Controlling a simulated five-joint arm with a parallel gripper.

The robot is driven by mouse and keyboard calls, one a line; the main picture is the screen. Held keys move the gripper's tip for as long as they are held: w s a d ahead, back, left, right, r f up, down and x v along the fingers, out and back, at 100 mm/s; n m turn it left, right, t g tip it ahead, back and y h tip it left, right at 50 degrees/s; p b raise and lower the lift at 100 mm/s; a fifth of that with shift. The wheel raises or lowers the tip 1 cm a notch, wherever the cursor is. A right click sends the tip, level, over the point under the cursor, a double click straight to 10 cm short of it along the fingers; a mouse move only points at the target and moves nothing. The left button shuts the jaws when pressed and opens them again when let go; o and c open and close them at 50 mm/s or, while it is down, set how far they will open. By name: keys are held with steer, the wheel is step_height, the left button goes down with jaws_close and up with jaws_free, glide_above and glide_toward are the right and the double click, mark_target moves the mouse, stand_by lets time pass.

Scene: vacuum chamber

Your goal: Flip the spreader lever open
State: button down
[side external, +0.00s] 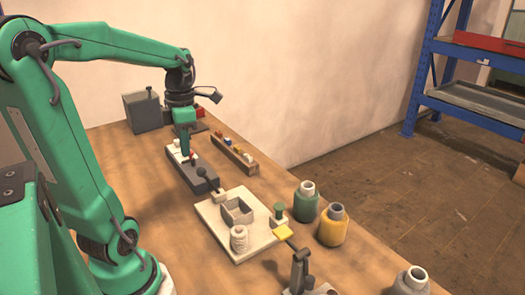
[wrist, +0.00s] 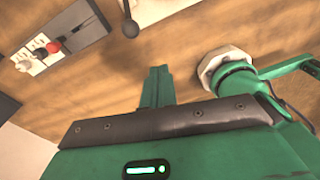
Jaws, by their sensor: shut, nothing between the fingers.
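In the wrist view the ball knob (wrist: 130,29) shows at the top, beside the dark block (wrist: 86,22). No label shows whether this is the spreader lever. A white block with a red knob (wrist: 53,47) adjoins the dark block. My gripper (side external: 185,152) points down over these blocks, shut and empty. In the wrist view its closed fingers (wrist: 156,80) are apart from the ball knob, with bare wood between.
A pale board (side external: 218,228) with a grey square box (side external: 237,212) lies in front. Green (side external: 305,202) and yellow (side external: 333,226) bottles stand to the right. A yellow-padded lever (side external: 284,232) stands nearer the camera. A wooden rack (side external: 236,156) lies behind; a grey box (side external: 143,111) is at the back.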

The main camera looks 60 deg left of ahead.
steer(key=n, duration=0.1)
steer(key=a+n, duration=0.1)
steer(key=n, duration=0.1)
steer(key=a+n, duration=0.1)
steer(key=shift+s+a+f+g+h, duration=0.1)
steer(key=shift+s+f+g+h, duration=0.2)
steer(key=shift+s, duration=0.1)
glide_above(209, 182)
steer(key=s, duration=0.4)
steer(key=shift+f, duration=4.5)
steer(key=shift+s+a, duration=0.1)
steer(key=shift+s, duration=0.05)
